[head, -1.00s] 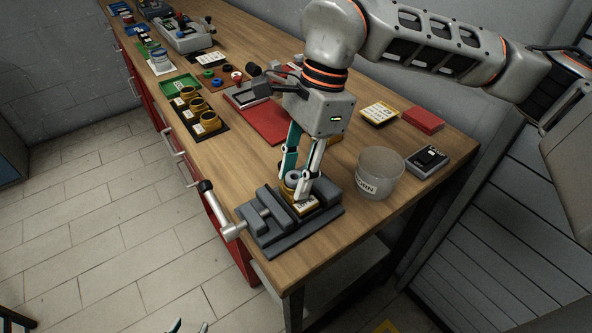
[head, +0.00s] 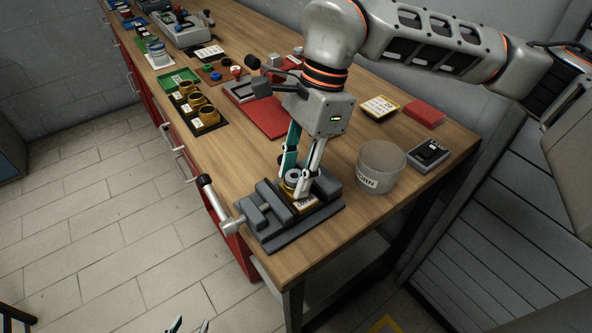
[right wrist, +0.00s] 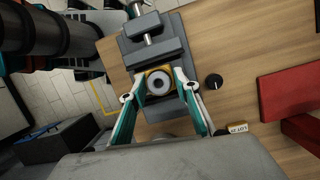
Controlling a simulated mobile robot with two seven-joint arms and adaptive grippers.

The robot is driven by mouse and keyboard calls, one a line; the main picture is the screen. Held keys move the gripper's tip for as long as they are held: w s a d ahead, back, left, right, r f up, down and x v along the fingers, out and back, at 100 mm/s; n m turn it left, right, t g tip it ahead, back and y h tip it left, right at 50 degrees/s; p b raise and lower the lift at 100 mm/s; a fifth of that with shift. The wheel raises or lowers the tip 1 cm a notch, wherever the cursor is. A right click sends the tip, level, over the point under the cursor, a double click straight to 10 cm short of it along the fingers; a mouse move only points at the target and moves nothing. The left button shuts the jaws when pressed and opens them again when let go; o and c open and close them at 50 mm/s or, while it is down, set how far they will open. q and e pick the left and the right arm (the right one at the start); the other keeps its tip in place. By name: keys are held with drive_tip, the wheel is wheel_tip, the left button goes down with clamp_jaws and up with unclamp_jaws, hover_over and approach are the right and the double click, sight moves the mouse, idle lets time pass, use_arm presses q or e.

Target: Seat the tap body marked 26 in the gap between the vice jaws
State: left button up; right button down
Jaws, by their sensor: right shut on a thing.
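The tap body (head: 293,177) is a brass-coloured piece with a grey ring on top and a pale label whose number I cannot read. It is upright between the jaws of the grey vice (head: 272,234) at the bench's near corner. My right gripper (head: 297,190) is shut on it from above, fingers reaching down to the vice. In the right wrist view the tap body (right wrist: 158,82) is between the fingertips and the vice jaw (right wrist: 155,52) lies just beyond. Whether it touches the vice bed is hidden. My left gripper (head: 188,325) shows only fingertips, spread apart, at the bottom edge.
A red mat (head: 268,118) and a black tray of brass bodies (head: 215,128) lie further back. A black knob (right wrist: 214,81) is close beside the vice.

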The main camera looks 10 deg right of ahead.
idle(0.3)
drive_tip(key=c, duration=1.4)
unclamp_jaws()
drive_tip(key=shift+c, duration=0.2)
drive_tip(key=shift+o, duration=0.4)
drive_tip(key=shift+f, duration=0.1)
drive_tip(key=shift+o, duration=1.2)
drive_tip(key=shift+r+p, duration=1.95)
drive_tip(key=shift+r, duration=1.65)
use_arm(q)
drive_tip(key=r, duration=0.2)
drive_tip(key=w+r, duration=0.1)
drive_tip(key=r, duration=0.2)
drive_tip(key=shift+w+r, duration=0.1)
drive_tip(key=shift+w, duration=0.1)
